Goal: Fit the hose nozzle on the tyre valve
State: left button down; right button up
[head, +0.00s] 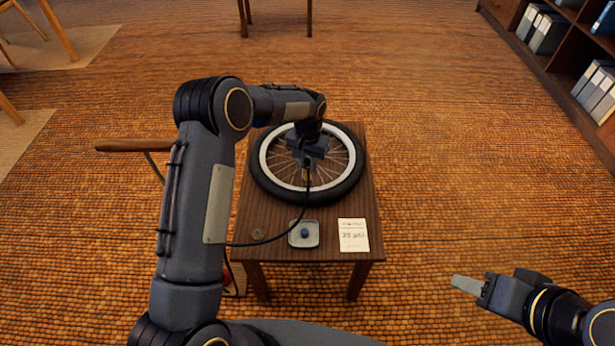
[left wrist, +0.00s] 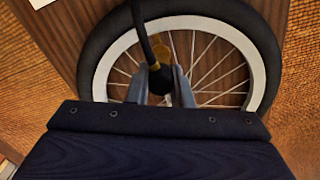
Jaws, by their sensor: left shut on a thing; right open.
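A bicycle wheel (head: 265,178) with a black tyre and white rim lies flat on a small wooden table. My left gripper (head: 307,168) is over the wheel's spokes, shut on the hose nozzle. In the left wrist view the dark nozzle with its brass collar (left wrist: 155,66) sits between the fingertips (left wrist: 161,82). The black hose (head: 303,212) runs from it towards the table's near edge and off to the left. I cannot make out the tyre valve; the gripper and nozzle cover part of the spokes. My right gripper (head: 468,286) is open and empty, right of the table.
A bookshelf (head: 560,62) stands far right. The floor right of the table is clear.

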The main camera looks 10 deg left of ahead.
pick_arm(q)
jog(key=shift+f+b, duration=0.55)
jog(key=shift+f, duration=0.45)
jog(key=c, duration=1.2)
grip_release()
jog(key=shift+r, duration=0.2)
